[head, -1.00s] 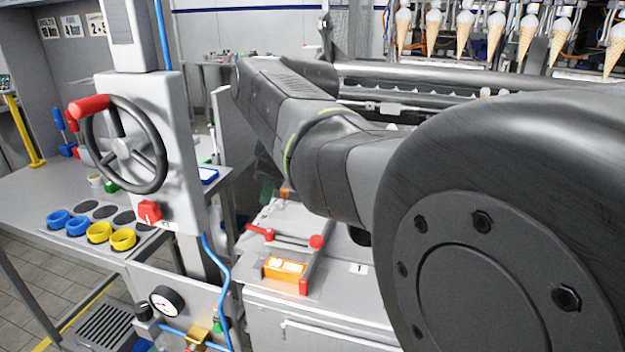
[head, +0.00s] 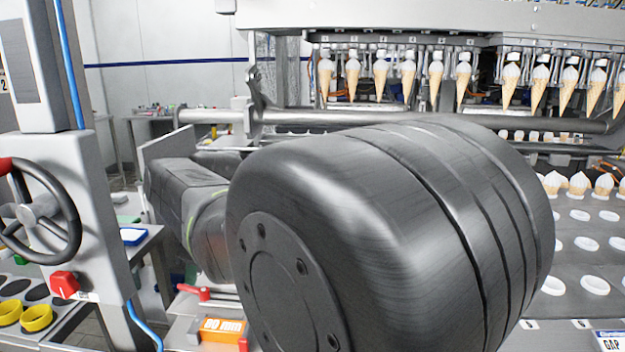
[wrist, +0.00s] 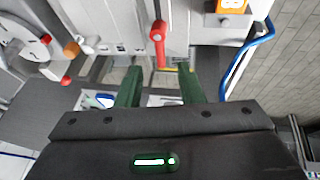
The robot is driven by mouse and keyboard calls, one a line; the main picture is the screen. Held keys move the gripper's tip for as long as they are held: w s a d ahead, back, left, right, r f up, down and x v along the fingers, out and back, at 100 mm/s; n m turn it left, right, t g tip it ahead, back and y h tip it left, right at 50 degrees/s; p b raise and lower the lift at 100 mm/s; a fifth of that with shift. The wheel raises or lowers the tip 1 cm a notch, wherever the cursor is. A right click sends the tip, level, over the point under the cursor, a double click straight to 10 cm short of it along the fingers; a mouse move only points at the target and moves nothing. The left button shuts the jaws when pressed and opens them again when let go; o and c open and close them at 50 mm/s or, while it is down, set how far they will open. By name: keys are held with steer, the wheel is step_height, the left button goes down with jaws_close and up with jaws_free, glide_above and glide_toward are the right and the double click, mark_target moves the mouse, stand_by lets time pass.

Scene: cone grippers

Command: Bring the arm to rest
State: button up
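My gripper (wrist: 160,80) shows in the wrist view as two green fingers standing apart, with nothing seen held between them. A red handle (wrist: 158,40) lies in line with the gap, beyond the fingertips. It looks apart from them, though its distance is hard to judge. In the head view my arm's large dark joint (head: 390,220) fills the middle and lower part. A further grey link runs behind it to the left. My gripper is hidden in that view.
A column with a black handwheel (head: 72,225) stands at left. An orange block (head: 222,330) sits on a bench below my arm. Ice cream cones (head: 408,75) hang in a row at the back. More cones (head: 603,184) stand in a conveyor plate at right.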

mark_target(192, 288)
steer(key=x, duration=0.6)
steer(key=shift+a+b, duration=0.1)
steer(key=shift+b, duration=0.25)
steer(key=shift+r, duration=0.1)
steer(key=p+v, duration=0.2)
steer(key=v, duration=1.1)
steer(key=b+x, duration=0.2)
steer(key=x, duration=1.1)
steer(key=shift+f, duration=0.3)
steer(key=shift+r+n, duration=0.15)
steer(key=shift+n, duration=0.45)
steer(key=shift+s+n+g+y, duration=0.15)
steer(key=shift+n+g, duration=0.25)
steer(key=shift+n, duration=0.25)
steer(key=shift+s+n+g+y, duration=0.15)
steer(key=shift+n+g, duration=0.25)
steer(key=shift+n, duration=0.25)
steer(key=shift+w+d, duration=0.1)
steer(key=shift+d, duration=0.1)
